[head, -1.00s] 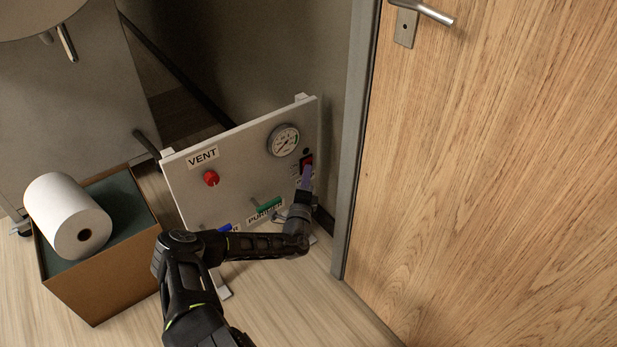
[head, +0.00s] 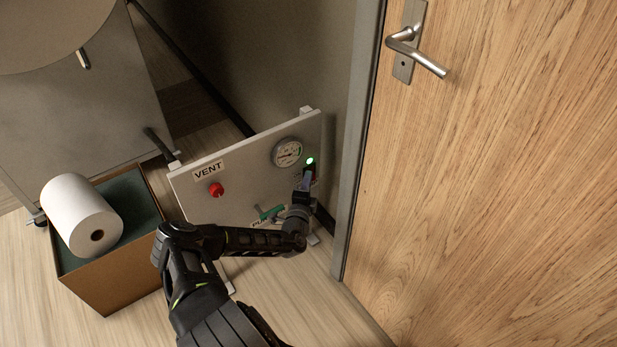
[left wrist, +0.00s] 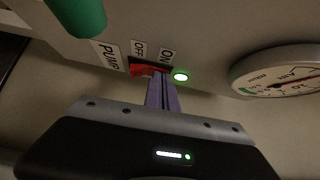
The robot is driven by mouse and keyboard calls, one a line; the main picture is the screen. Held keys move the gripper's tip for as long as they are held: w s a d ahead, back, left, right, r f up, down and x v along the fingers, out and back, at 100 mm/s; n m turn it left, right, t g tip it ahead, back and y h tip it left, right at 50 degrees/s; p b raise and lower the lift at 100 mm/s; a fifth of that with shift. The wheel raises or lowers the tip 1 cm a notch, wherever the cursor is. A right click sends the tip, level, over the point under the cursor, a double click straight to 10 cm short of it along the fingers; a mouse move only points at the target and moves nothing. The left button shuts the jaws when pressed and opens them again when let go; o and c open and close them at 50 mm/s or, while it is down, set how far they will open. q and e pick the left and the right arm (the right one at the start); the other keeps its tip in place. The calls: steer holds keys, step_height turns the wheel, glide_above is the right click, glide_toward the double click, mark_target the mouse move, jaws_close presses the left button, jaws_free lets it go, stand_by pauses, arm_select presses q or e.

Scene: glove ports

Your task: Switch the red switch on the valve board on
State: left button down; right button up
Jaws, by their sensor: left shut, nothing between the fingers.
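The valve board (head: 245,172) stands against the wall left of the door, with a gauge, a red knob by the VENT label and a green handle. The red switch (left wrist: 142,68) shows in the left wrist view between the OFF and ON labels, partly covered by my fingers. A small lamp (head: 310,160) above the switch glows green; it also shows in the left wrist view (left wrist: 181,76). My left gripper (head: 306,178) is shut and empty, its fingertips at the switch's ON side; touching or just apart I cannot tell. My right gripper is not in view.
A cardboard box (head: 112,284) with a white paper roll (head: 80,214) stands left of my arm. A wooden door (head: 480,180) with a metal handle (head: 418,52) is close on the right. The green handle (left wrist: 78,14) is near my left gripper.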

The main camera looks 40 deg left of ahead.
arm_select(q)
steer(key=p+v, duration=0.1)
steer(key=v, duration=0.6)
steer(key=shift+s+d+p, duration=0.2)
steer(key=shift+s+p, duration=0.1)
steer(key=shift+p, duration=0.1)
steer(key=shift+s+f, duration=0.1)
